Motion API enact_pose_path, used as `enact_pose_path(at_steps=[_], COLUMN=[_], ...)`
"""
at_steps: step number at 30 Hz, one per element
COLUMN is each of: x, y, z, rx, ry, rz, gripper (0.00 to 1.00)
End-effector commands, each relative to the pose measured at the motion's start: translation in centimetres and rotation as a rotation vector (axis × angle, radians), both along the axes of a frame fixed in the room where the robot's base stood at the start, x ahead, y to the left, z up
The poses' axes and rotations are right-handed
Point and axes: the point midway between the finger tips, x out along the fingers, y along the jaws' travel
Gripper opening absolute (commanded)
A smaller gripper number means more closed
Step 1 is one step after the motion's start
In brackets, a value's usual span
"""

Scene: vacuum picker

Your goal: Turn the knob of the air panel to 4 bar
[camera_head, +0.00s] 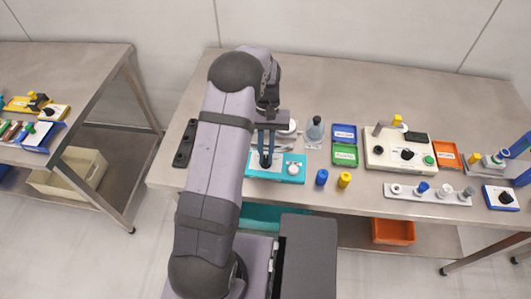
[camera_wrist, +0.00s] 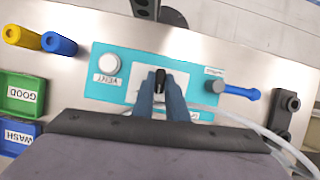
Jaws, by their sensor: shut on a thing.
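The air panel (camera_head: 275,180) is a teal plate with a paler face, lying on the bench below my gripper (camera_head: 266,161). It also fills the middle of the wrist view (camera_wrist: 97,92). Its black knob (camera_wrist: 160,76) stands between my two blue-grey fingertips (camera_wrist: 159,86), which are shut on it. A white round button (camera_wrist: 109,63) marked VENT sits to the left of the knob in the wrist view. A blue handle (camera_wrist: 240,92) sticks out at the right. The knob's scale and any pressure reading are hidden or too small to read.
Blue (camera_head: 321,177) and yellow (camera_head: 345,180) cylinders stand beside the panel. Blue (camera_head: 344,131) and green (camera_head: 344,154) trays and a cream control box (camera_head: 385,163) lie further right. A black block (camera_head: 185,144) lies left. A hose (camera_wrist: 285,146) runs close by.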

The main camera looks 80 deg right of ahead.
Motion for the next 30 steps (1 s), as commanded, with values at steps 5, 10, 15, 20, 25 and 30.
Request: enact_pose_path(at_steps=[5, 10, 15, 20, 25, 30], x=[-0.03, -0.06, -0.06, -0.07, -0.06, -0.05], y=[-0.15, -0.16, -0.18, -0.20, -0.14, -0.09], z=[0.14, 0.15, 0.16, 0.17, 0.13, 0.07], rx=[-0.004, -0.005, -0.005, -0.006, -0.005, -0.003], ry=[0.000, 0.000, 0.000, 0.001, 0.000, 0.001], rz=[-0.054, -0.072, -0.074, -0.073, -0.072, -0.072], gripper=[0.00, 0.00, 0.00, 0.00, 0.31, 0.31])
